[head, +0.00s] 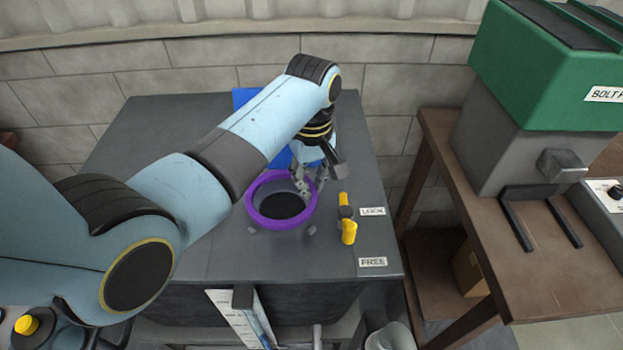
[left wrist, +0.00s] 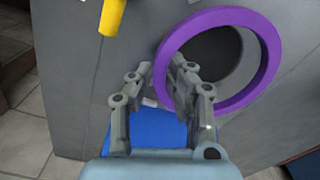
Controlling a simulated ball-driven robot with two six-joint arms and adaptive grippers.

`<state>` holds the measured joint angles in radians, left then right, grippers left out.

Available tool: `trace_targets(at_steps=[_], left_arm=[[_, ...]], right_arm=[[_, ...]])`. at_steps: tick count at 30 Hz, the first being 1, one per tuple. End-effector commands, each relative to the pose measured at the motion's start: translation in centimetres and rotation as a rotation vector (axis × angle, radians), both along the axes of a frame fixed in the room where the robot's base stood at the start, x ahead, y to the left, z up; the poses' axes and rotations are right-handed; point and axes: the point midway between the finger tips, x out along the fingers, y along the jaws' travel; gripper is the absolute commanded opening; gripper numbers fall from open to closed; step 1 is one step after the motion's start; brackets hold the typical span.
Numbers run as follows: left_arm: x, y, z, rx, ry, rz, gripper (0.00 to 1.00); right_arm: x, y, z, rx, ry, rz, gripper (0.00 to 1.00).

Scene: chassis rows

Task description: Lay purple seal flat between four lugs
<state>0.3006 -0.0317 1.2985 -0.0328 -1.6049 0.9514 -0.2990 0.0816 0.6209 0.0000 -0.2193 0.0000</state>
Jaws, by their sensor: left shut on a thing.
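The purple seal (head: 311,207) is a ring around the view of a dark round opening (head: 283,206) in the grey bench top. It also shows in the left wrist view (left wrist: 267,62), with the opening (left wrist: 215,55) off-centre inside it. It looks held a little above the top; its exact height and tilt I cannot tell. My left gripper (head: 310,183) is shut on the seal's far right rim, and its fingers (left wrist: 165,85) flank the rim in the wrist view. Two small grey lugs show near the seal, one at left (head: 251,229) and one at right (head: 311,230). Other lugs are hidden or unclear. My right gripper is out of view.
A yellow handle (head: 348,230) stands right of the seal, by labels LOCK (head: 372,211) and FREE (head: 373,262). A brown table (head: 480,200) with a green-topped machine (head: 545,65) is at right.

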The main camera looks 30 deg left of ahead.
Motion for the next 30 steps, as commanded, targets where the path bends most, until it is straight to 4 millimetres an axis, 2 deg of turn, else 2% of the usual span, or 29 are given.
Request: trace_targets(at_steps=[27,28,30], left_arm=[[0.0,0.0,-2.8,0.000,0.000,0.000,0.00],[0.0,0.0,-2.7,0.000,0.000,0.000,0.19],[0.0,0.0,-2.7,0.001,-0.001,0.000,0.28]], right_arm=[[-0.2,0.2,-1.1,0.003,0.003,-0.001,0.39],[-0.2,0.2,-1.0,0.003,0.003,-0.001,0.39],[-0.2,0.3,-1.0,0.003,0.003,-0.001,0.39]])
